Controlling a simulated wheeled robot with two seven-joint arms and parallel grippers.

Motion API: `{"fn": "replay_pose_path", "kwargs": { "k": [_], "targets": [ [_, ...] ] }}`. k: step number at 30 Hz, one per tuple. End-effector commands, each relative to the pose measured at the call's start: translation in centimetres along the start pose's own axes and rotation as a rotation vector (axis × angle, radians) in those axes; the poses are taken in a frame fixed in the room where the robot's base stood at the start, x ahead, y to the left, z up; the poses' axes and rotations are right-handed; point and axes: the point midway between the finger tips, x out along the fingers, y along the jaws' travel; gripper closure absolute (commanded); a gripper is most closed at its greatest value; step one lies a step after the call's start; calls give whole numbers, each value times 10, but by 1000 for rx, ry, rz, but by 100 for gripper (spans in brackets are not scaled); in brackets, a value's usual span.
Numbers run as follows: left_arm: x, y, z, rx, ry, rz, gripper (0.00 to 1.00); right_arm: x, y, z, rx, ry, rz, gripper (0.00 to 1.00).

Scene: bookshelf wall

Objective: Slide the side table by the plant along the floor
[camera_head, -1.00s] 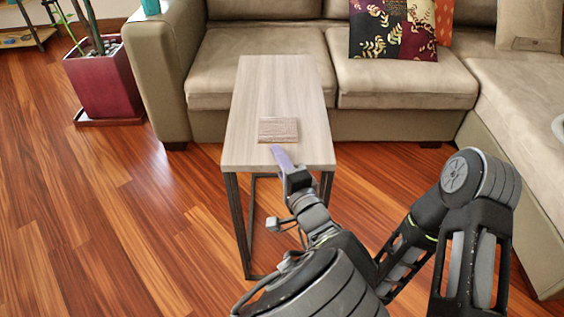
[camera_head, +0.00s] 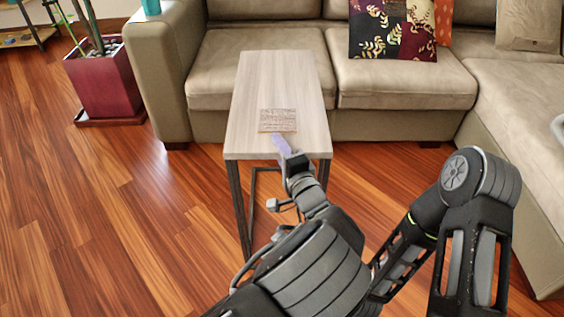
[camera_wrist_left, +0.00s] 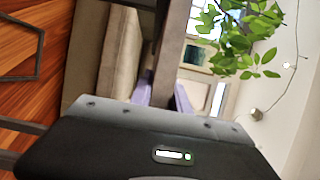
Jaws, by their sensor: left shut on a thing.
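The side table (camera_head: 277,85) has a pale wood-grain top and a dark metal frame with legs on the floor. It stands close in front of the sofa. My left gripper (camera_head: 281,150) is at the near edge of the top, shut on it. In the left wrist view, the table top (camera_wrist_left: 172,50) shows as an edge-on slab between the two pale purple fingers of my left gripper (camera_wrist_left: 163,95). The plant's dark red pot (camera_head: 104,82) stands to the left of the sofa. Its leaves (camera_wrist_left: 250,38) may be those in the left wrist view. My right gripper is not in view.
A small flat patterned object (camera_head: 277,120) lies on the table near its front edge. The beige sofa (camera_head: 400,88) blocks the space behind, and its chaise (camera_head: 520,110) the right. The wooden floor (camera_head: 110,220) is clear at left and front.

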Motion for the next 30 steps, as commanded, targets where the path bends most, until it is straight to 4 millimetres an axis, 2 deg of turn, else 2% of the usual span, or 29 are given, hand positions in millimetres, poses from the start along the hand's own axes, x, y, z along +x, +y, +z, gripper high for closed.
{"fn": "replay_pose_path", "kwargs": {
  "k": [8, 21, 30],
  "targets": [
    [9, -5, -2, -5, -3, -8, 100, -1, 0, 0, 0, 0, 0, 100],
    [46, -6, -15, -4, -4, -10, 100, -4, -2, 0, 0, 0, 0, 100],
    [50, -6, -17, -5, -2, -11, 100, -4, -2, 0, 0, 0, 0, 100]
  ]
}}
